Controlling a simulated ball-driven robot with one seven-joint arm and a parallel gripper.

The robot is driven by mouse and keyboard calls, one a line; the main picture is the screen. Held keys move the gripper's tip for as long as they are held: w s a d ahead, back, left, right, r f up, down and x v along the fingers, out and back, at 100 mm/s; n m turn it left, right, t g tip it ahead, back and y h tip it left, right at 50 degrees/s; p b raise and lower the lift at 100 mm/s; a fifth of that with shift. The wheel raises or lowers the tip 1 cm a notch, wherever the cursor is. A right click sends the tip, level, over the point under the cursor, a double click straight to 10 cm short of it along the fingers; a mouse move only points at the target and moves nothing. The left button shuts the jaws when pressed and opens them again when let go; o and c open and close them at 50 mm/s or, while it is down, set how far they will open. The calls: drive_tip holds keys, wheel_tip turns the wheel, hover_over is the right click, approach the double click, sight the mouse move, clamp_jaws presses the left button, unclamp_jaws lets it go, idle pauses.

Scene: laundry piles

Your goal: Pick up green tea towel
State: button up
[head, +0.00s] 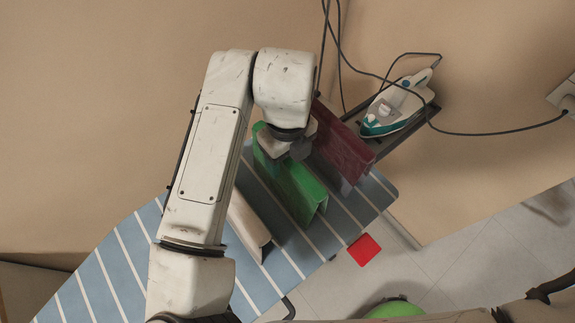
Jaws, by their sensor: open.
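The green tea towel (297,188) stands folded like a narrow tent on the blue and white striped ironing board (121,262). A beige cloth (247,223) stands to its left and a dark red cloth (344,150) to its right. My gripper (301,148) is over the upper far end of the green towel, seen from above. It is open, but its fingers are mostly hidden under the wrist. I cannot tell whether they touch the towel. My arm covers part of the board and the far end of the beige cloth.
A white and teal iron (397,104) sits on a dark rest at the board's far right end. Its cord (480,133) runs to a wall socket (565,95). A red square (364,249) and a green round object (395,309) are below the board. The board's left part is bare.

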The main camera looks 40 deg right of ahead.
drive_tip(key=shift+f, duration=0.15)
clamp_jaws()
idle(0.5)
